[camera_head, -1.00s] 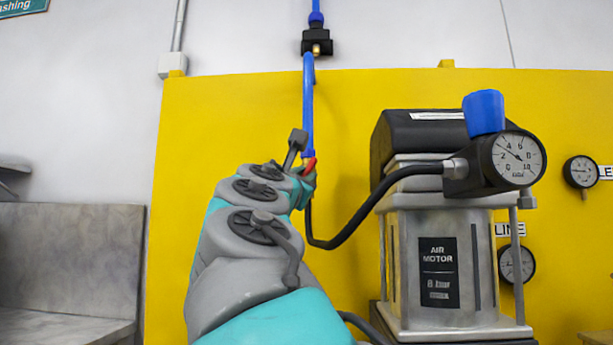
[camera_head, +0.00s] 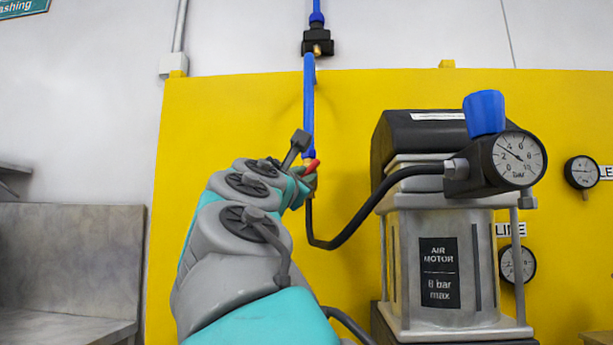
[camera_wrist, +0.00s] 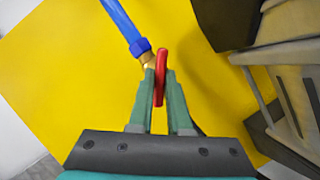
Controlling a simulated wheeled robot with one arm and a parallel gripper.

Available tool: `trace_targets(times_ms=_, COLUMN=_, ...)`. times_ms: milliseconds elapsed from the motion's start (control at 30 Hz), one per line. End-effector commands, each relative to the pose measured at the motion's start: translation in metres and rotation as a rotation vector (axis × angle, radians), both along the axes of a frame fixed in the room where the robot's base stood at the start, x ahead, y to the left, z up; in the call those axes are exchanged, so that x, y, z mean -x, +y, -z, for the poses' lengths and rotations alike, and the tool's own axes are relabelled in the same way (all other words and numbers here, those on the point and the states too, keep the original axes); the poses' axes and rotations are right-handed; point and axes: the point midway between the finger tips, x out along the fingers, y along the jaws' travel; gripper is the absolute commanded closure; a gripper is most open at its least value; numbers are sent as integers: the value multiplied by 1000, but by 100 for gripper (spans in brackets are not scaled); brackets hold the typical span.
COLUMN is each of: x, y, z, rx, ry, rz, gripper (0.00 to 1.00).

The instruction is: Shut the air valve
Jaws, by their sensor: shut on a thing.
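The air valve has a red lever handle (camera_wrist: 161,76) and a brass body (camera_wrist: 147,60) under a blue hose (camera_wrist: 122,24). In the wrist view the red handle stands between the two green fingers of my gripper (camera_wrist: 162,83), which is shut on it. In the head view the red handle (camera_head: 312,167) shows as a small piece beside the blue hose's lower end (camera_head: 308,145), sticking up to the right. My gripper (camera_head: 308,183) is there at the valve, mostly hidden behind my arm. Most of the valve body is hidden in the head view.
The air motor (camera_head: 440,265) stands to the right with a blue-knobbed regulator and a gauge (camera_head: 518,159). A black hose (camera_head: 350,235) loops from below the valve to it. A yellow panel (camera_head: 230,120) is behind. A grey bench (camera_head: 70,325) is at left.

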Motion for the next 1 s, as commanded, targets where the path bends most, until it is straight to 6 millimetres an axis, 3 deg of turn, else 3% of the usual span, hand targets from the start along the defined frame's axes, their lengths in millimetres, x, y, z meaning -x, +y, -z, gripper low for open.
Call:
trace_targets(times_ms=400, x=-1, y=2, z=-1, rx=-281, ry=-9, rz=-2, gripper=100)
trace_targets(times_ms=1000, x=-1, y=4, z=-1, rx=-465, ry=-13, rz=-4, gripper=100)
